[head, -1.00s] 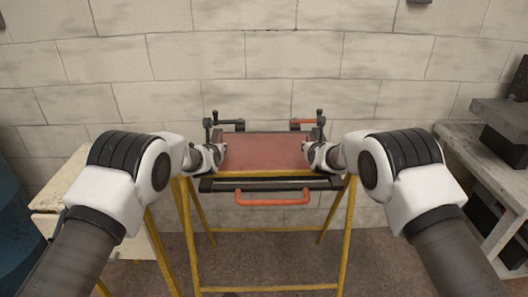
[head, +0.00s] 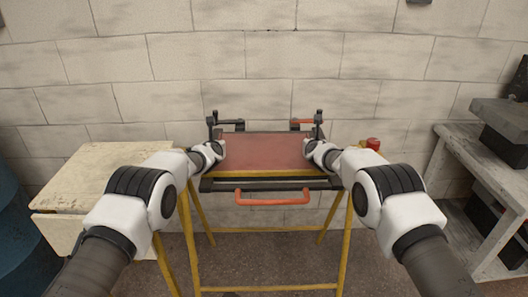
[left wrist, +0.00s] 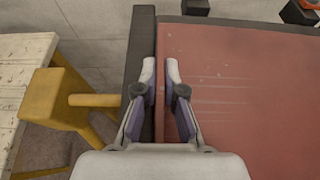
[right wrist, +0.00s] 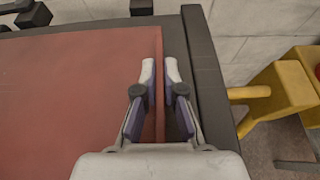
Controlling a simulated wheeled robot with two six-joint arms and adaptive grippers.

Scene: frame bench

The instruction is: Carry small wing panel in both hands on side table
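The small wing panel (head: 265,150) is a flat red-brown sheet lying level on the yellow-legged frame bench, inside a dark frame. My left gripper (head: 217,150) is at its left edge; in the left wrist view (left wrist: 160,70) the fingers straddle that edge closely. My right gripper (head: 312,150) is at its right edge; in the right wrist view (right wrist: 160,70) the panel's rim fills the narrow gap between the fingers. Both look shut on the panel. The fingertips' lower ends are hidden. A worn cream side table (head: 105,165) stands at left.
Upright clamps stand at the back left (head: 213,122) and back right (head: 318,122) of the frame. A red-orange handle (head: 272,201) is at its front. A grey bench (head: 470,155) with dark equipment stands right, a blue barrel (head: 12,235) far left. A block wall is close behind.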

